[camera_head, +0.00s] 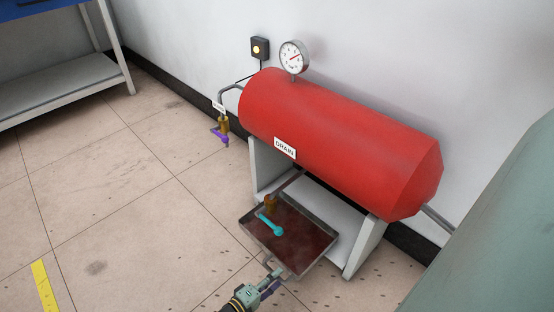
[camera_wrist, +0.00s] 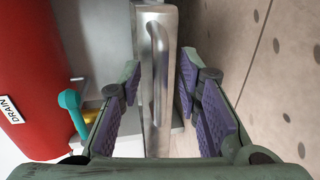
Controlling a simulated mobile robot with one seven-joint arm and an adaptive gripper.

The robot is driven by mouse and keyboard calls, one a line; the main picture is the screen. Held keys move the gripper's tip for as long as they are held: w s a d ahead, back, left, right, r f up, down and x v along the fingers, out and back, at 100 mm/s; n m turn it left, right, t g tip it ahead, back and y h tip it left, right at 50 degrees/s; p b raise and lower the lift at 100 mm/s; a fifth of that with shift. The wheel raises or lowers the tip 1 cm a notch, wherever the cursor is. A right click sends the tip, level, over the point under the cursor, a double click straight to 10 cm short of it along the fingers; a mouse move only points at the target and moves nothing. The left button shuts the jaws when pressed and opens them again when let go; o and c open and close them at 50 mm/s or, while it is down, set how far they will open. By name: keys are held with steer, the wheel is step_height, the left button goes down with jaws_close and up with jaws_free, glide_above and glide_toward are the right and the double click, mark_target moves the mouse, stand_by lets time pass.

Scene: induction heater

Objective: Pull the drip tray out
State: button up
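The drip tray (camera_head: 323,259) is a square metal pan with dark brown contents, under the front of the red tank. Its front wall also shows upright in the wrist view (camera_wrist: 150,18), with a metal bar handle (camera_wrist: 162,75) on it. My gripper (camera_head: 271,279) is at the tray's front edge in the head view. In the wrist view my gripper (camera_wrist: 160,82) is open, with one purple-padded finger on each side of the front wall and handle. I cannot tell whether either pad touches metal.
The red tank (camera_head: 335,135) stands on a pale stand (camera_head: 362,250). A drain valve with a cyan lever (camera_head: 270,226) hangs over the tray. A purple-levered valve (camera_head: 221,132) is at the tank's left end. Open floor (camera_head: 130,230) lies left and front.

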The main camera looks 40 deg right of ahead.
steer(key=w+v, duration=0.1)
steer(key=v, duration=0.9)
steer(key=shift+s+a, duration=0.25)
steer(key=shift+s, duration=0.25)
steer(key=shift+r, duration=0.1)
